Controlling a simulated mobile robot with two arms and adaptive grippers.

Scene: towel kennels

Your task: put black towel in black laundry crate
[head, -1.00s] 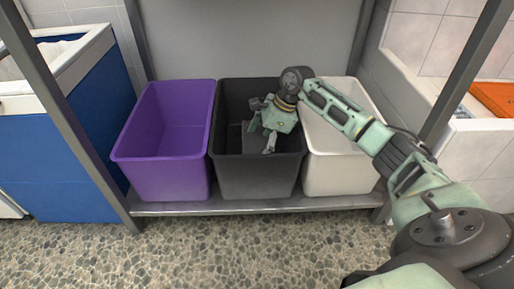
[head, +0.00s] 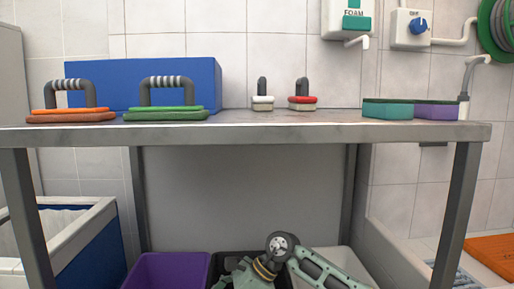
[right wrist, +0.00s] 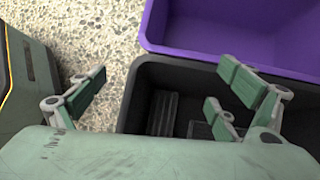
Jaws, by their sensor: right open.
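The black laundry crate (right wrist: 175,75) is below my right gripper (right wrist: 160,95) in the right wrist view. That gripper is open, its fingers wide apart and nothing between them. Dark grey ribbed or folded shapes (right wrist: 162,113) lie inside the crate; I cannot tell whether they are the black towel or part of the crate. In the head view only the crate's top rim (head: 236,254) shows, with my right wrist over it and the fingers mostly cut off. My left gripper is not in view.
A purple crate (head: 168,268) stands left of the black one and a white crate (head: 345,262) right of it, under a metal table (head: 300,135). Handled brushes and sponges (head: 388,109) stand on the table. A blue-and-white bin (head: 95,250) is at left.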

